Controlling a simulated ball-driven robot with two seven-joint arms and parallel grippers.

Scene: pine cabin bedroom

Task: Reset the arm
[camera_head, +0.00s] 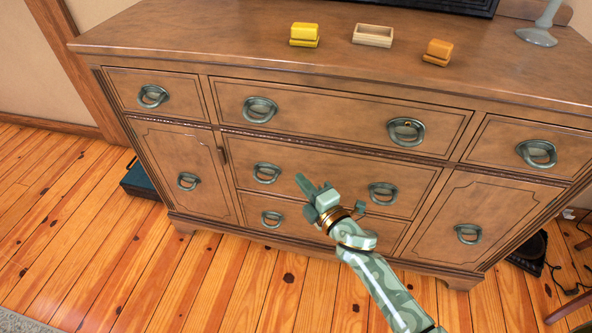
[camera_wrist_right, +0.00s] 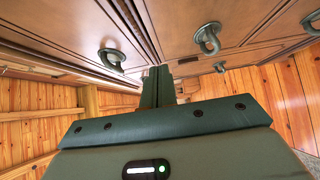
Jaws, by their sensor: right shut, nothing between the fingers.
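My right gripper (camera_head: 305,187) is green and reaches in from the lower right in the head view. It is shut and empty, in front of the middle drawers of a brown wooden dresser (camera_head: 330,90). In the right wrist view its closed fingers (camera_wrist_right: 158,88) point toward the dresser front, with drawer ring handles (camera_wrist_right: 207,38) on both sides. I cannot tell whether the fingertips touch the dresser. My left gripper is not in view.
On the dresser top stand a yellow box (camera_head: 304,34), a small pale wooden tray (camera_head: 373,35) and an orange box (camera_head: 437,51). A grey-green stand (camera_head: 538,37) is at the right. A dark green case (camera_head: 143,182) lies on the floor at left. The plank floor (camera_head: 80,240) is clear in front.

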